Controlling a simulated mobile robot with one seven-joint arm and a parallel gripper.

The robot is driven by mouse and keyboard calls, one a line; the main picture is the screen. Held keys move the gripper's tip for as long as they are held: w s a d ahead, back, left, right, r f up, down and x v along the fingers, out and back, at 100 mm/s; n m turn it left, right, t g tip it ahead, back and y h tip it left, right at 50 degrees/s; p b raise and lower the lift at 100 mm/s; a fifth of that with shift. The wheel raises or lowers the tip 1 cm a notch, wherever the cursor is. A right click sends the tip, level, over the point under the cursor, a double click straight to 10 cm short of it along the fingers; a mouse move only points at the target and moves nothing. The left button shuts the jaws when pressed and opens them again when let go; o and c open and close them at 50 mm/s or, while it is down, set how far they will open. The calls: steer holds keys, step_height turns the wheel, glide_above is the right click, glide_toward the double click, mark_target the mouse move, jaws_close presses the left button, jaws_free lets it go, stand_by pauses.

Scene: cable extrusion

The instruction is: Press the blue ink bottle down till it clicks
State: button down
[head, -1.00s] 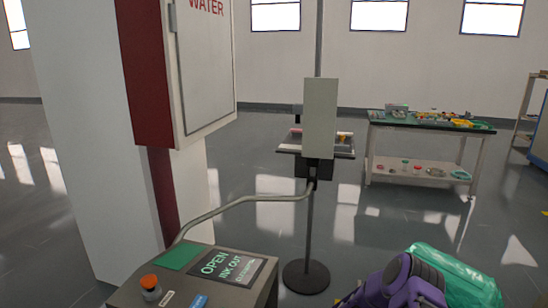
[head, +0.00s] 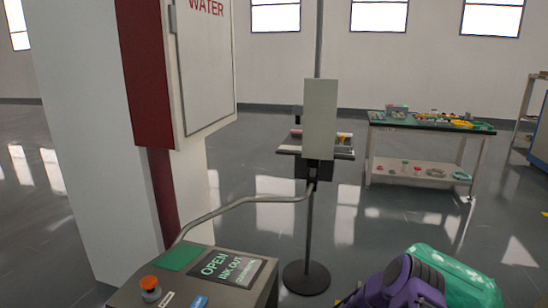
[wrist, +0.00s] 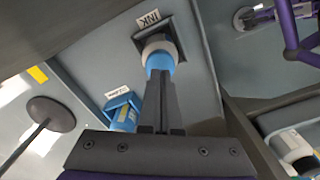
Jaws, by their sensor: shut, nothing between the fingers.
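The blue ink bottle (wrist: 160,62) shows in the wrist view, its far end at the pale ring of the dark square port marked INK (wrist: 170,38). My gripper (wrist: 158,78) is shut, its two dark fingers together with nothing between them. The fingertips overlap the near end of the bottle in the picture and hide part of it; I cannot tell whether they touch. In the head view the machine's screen (head: 228,267) reads "OPEN" and "INK OUT". The ink bottle and my fingers cannot be made out there.
A blue labelled item (wrist: 122,112) lies left of my fingers. A round dark stand base (wrist: 50,114) is further left. In the head view, an orange button (head: 150,284) tops the machine, a thin stand (head: 308,278) rises behind it, and a green-topped table (head: 430,124) stands back right.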

steer(key=shift+f, duration=1.2)
stand_by(0.6)
step_height(320, 180, up, 8)
steer(key=p, duration=0.4)
steer(key=shift+p, duration=0.3)
stand_by(0.5)
